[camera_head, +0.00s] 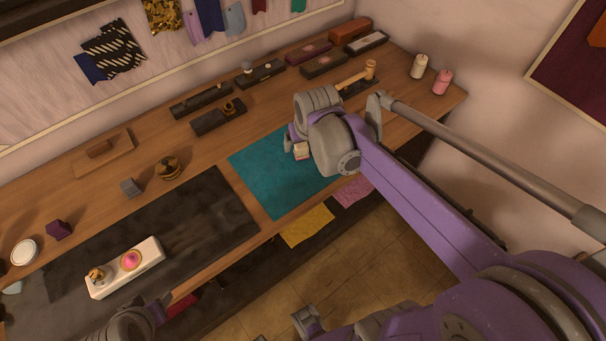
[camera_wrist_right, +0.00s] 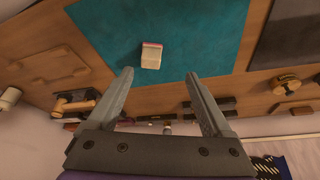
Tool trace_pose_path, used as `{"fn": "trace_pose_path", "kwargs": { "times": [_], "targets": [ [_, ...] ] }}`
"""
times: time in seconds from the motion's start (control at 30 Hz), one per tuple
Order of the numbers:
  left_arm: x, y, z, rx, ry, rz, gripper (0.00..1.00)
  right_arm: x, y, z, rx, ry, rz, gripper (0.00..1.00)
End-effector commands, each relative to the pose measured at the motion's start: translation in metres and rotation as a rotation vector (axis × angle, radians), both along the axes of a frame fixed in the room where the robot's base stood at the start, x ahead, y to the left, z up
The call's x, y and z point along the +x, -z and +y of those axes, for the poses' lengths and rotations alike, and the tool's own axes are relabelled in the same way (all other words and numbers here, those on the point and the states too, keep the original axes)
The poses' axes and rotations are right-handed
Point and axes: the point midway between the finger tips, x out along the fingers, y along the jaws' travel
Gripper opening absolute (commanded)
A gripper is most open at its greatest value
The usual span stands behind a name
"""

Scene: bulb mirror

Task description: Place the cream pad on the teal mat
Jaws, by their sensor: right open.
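The cream pad (camera_head: 301,152), a small block with a pink-red edge, lies on the teal mat (camera_head: 256,167). The right wrist view also shows the pad (camera_wrist_right: 151,58) on the mat (camera_wrist_right: 205,25), with mat around it. My right gripper (camera_wrist_right: 158,77) is open and empty, its fingertips apart from the pad in that view. In the head view, its wrist hides part of the mat, and the pad shows just beside it. Part of my left arm shows at the bottom left of the head view; its jaws cannot be made out.
A dark mat (camera_head: 200,225) lies left of the teal one, with a white tray (camera_head: 108,285) at its front. Dark boxes (camera_head: 220,118), a wooden mallet (camera_head: 357,76) and two spools (camera_head: 419,66) stand along the back. Yellow (camera_head: 307,226) and pink cloths hang below the front edge.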

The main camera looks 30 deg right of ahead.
Motion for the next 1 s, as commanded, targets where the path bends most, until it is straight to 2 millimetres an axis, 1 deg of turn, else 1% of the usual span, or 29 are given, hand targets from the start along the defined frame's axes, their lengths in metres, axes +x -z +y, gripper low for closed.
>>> {"fn": "trace_pose_path", "kwargs": {
  "times": [0.03, 0.07, 0.1, 0.17, 0.2, 0.3, 0.4, 0.5, 0.6, 0.83, 0.97, 1.0],
  "targets": [
    [0.0, 0.0, 0.0, 0.0, 0.0, 0.0, 0.54, -0.017, 0.001, 0.015, 0.0, -0.03, -0.005, 0.84],
    [0.0, 0.0, 0.0, 0.0, 0.0, 0.0, 0.54, -0.028, 0.001, 0.025, -0.001, -0.048, -0.009, 0.84],
    [0.0, 0.0, 0.0, 0.0, 0.0, 0.0, 0.54, -0.043, 0.003, 0.037, -0.002, -0.075, -0.014, 0.84],
    [0.0, 0.0, 0.0, 0.0, 0.0, 0.0, 0.54, -0.067, 0.008, 0.053, -0.003, -0.116, -0.022, 0.84],
    [0.0, 0.0, 0.0, 0.0, 0.0, 0.0, 0.54, -0.082, 0.012, 0.063, -0.004, -0.141, -0.027, 0.84],
    [0.0, 0.0, 0.0, 0.0, 0.0, 0.0, 0.54, -0.114, 0.024, 0.082, -0.007, -0.2, -0.041, 0.84],
    [0.0, 0.0, 0.0, 0.0, 0.0, 0.0, 0.54, -0.138, 0.035, 0.094, -0.007, -0.241, -0.051, 0.84],
    [0.0, 0.0, 0.0, 0.0, 0.0, 0.0, 0.54, -0.151, 0.042, 0.101, -0.008, -0.266, -0.056, 0.84],
    [0.0, 0.0, 0.0, 0.0, 0.0, 0.0, 0.54, -0.156, 0.045, 0.103, -0.009, -0.275, -0.059, 0.84],
    [0.0, 0.0, 0.0, 0.0, 0.0, 0.0, 0.54, -0.156, 0.045, 0.103, -0.008, -0.274, -0.059, 0.84],
    [0.004, -0.013, 0.0, 0.0, 0.0, -0.007, 0.54, -0.152, 0.031, 0.103, -0.009, -0.273, -0.066, 0.84],
    [0.004, -0.013, 0.0, 0.0, 0.0, -0.007, 0.54, -0.152, 0.031, 0.103, -0.009, -0.273, -0.066, 0.84]
  ]
}}
